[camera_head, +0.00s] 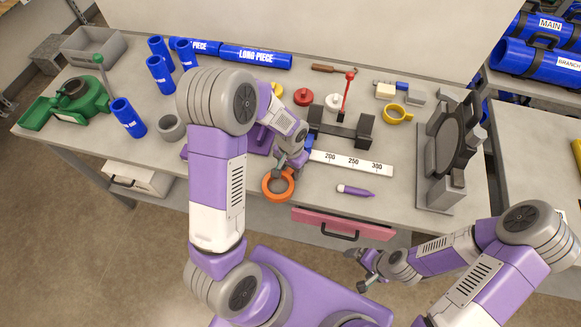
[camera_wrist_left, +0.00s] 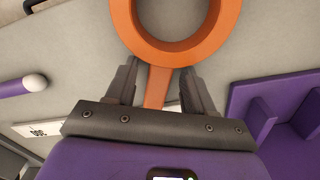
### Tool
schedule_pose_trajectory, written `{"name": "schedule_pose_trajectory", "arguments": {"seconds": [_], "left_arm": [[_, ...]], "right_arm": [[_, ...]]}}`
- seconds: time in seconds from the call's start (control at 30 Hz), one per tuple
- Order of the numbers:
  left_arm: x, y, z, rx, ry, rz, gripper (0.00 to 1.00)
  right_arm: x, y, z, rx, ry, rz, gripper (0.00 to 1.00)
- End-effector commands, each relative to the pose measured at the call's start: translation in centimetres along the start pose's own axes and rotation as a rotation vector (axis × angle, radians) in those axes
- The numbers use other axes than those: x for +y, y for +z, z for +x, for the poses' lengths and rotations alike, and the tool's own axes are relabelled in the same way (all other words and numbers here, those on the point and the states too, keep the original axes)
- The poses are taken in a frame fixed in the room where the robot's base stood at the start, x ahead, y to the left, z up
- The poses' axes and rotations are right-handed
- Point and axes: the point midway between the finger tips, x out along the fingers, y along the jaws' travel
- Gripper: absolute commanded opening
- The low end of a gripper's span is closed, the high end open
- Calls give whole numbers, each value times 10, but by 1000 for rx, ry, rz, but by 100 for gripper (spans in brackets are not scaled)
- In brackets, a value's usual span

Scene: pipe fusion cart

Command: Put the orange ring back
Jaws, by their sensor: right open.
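The orange ring (camera_head: 278,184), a round loop with a short flat handle, is at the front edge of the worktable in the head view. In the left wrist view the ring (camera_wrist_left: 176,48) fills the top, its handle pointing down between my fingers. My left gripper (camera_head: 291,160) is at the handle, one finger on each side. The wrist view of the left gripper (camera_wrist_left: 158,75) shows narrow gaps beside the handle, so a firm hold is unclear. Whether the ring touches the table is unclear. My right gripper (camera_head: 357,268) is open and empty, in front of the table.
A white ruler (camera_head: 350,164) and a purple marker (camera_head: 355,191) lie right of the ring. A yellow ring (camera_head: 397,114) lies farther back. A dark clamp machine (camera_head: 447,150) stands at right. Blue pipes (camera_head: 255,57) lie at the back. A pink drawer (camera_head: 340,224) is below the table's front edge.

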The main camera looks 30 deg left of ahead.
Motion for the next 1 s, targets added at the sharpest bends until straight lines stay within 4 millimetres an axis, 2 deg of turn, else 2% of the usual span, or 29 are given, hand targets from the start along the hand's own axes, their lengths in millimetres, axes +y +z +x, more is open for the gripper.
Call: {"name": "schedule_pose_trajectory", "arguments": {"seconds": [0.23,0.37,0.8,1.0], "left_arm": [[0,0,-1,0,0,0,53],[0,-1,-10,3,0,0,53],[0,-1,-100,5,0,1,53],[0,0,-120,1,0,0,53]], "right_arm": [[0,0,-1,0,0,0,96],[-2,0,-5,0,0,0,96],[-5,1,-14,0,0,0,96],[-6,1,-16,0,0,0,96]]}}
